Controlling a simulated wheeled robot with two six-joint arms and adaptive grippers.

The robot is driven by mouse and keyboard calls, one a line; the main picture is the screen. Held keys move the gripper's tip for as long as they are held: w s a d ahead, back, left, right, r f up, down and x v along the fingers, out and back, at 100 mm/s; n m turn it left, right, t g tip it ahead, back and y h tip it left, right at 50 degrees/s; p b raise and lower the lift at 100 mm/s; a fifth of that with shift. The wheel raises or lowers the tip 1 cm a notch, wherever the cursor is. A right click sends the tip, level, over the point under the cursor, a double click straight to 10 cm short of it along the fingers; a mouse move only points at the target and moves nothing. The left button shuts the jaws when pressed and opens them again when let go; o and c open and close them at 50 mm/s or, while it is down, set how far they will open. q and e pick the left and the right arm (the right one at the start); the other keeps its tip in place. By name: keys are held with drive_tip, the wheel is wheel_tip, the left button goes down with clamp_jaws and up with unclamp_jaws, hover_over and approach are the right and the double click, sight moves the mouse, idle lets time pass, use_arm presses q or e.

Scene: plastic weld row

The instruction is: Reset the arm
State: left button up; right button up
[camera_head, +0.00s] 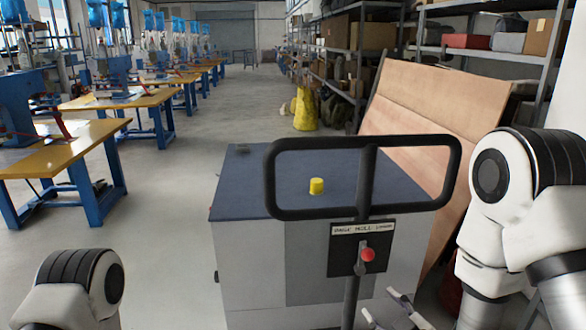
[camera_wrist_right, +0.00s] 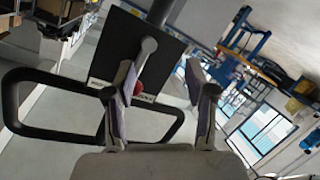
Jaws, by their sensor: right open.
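My right gripper (camera_head: 387,306) is low at the front of the grey cabinet, below the black control panel (camera_head: 361,249). In the right wrist view the gripper (camera_wrist_right: 164,88) is open, its two fingers apart with nothing clearly held. The panel carries a label strip (camera_head: 363,228) and a red knob (camera_head: 368,255). In the wrist view the red knob (camera_wrist_right: 137,88) shows beside the left finger, which partly hides it. My left arm shows only as a white and black joint at the lower left; its gripper is out of view.
A black loop handle (camera_head: 452,172) rises before the cabinet's blue top (camera_head: 250,180). A leaning brown board (camera_head: 440,110) and shelves are behind right. Yellow work tables (camera_head: 50,148) stand left, with open floor between.

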drive_tip(key=s+d+f+m+g+h, duration=0.1)
drive_tip(key=s+f+g, duration=0.4)
drive_tip(key=f, duration=0.5)
drive_tip(key=s+d+f+m+g+h, duration=0.1)
drive_tip(key=s+f+m+g, duration=0.1)
drive_tip(key=s+f, duration=0.7)
drive_tip(key=s+d+f+m+g, duration=0.1)
drive_tip(key=s+f+m+g, duration=0.2)
drive_tip(key=s, duration=0.3)
drive_tip(key=s+d+f+m+g+h, duration=0.1)
drive_tip(key=s+f+m+g, duration=0.2)
drive_tip(key=s+f+g, duration=0.2)
drive_tip(key=shift+s+f+p, duration=0.25)
drive_tip(key=shift+s+p, duration=0.15)
drive_tip(key=shift+s, duration=0.45)
